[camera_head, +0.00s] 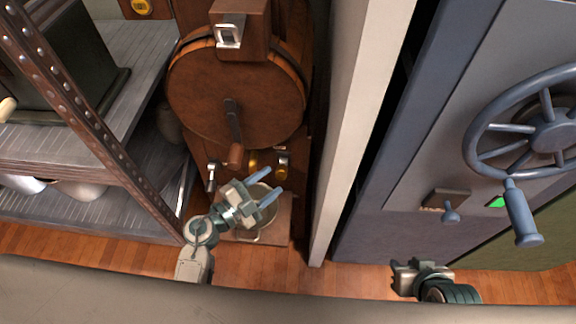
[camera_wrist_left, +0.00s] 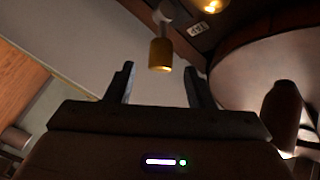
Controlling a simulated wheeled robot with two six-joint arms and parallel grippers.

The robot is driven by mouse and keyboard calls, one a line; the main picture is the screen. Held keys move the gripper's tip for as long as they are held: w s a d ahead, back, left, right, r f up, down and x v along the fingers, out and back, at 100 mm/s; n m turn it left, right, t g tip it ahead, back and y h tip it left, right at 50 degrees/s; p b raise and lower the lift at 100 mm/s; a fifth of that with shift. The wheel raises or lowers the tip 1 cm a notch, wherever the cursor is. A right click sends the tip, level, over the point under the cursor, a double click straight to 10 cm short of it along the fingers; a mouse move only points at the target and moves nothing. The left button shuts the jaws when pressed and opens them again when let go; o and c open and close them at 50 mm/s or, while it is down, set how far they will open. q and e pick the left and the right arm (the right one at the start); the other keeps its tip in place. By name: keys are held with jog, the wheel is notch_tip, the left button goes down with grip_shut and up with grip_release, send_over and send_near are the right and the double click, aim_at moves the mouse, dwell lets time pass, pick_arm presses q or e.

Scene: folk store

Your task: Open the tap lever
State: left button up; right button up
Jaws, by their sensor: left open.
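A small lever with a grey stem and a brass-coloured cylindrical end (camera_wrist_left: 160,54) hangs ahead of my left gripper in the wrist view, between the lines of its two fingers and beyond the tips. It appears to be the brass-ended piece (camera_head: 282,168) low on the front of the wooden drum machine in the head view. My left gripper (camera_head: 267,186) is open and empty, pointing up and right just below this piece; it also shows in the wrist view (camera_wrist_left: 158,82). My right gripper (camera_head: 408,268) is low at the right, away from the machine; its fingers are unclear.
The drum (camera_head: 205,95) has a hanging crank with a brown handle (camera_head: 235,155) close above my left gripper. A container (camera_head: 270,212) stands on a wooden base (camera_head: 281,230) below. Metal shelving (camera_head: 105,150) is left; a white post (camera_head: 355,110) and blue safe (camera_head: 425,150) are right.

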aim_at(286, 169)
pick_arm(q)
jog(key=x, duration=0.6)
jog(key=shift+w+d, duration=0.2)
jog(key=shift+c, duration=0.2)
grip_shut()
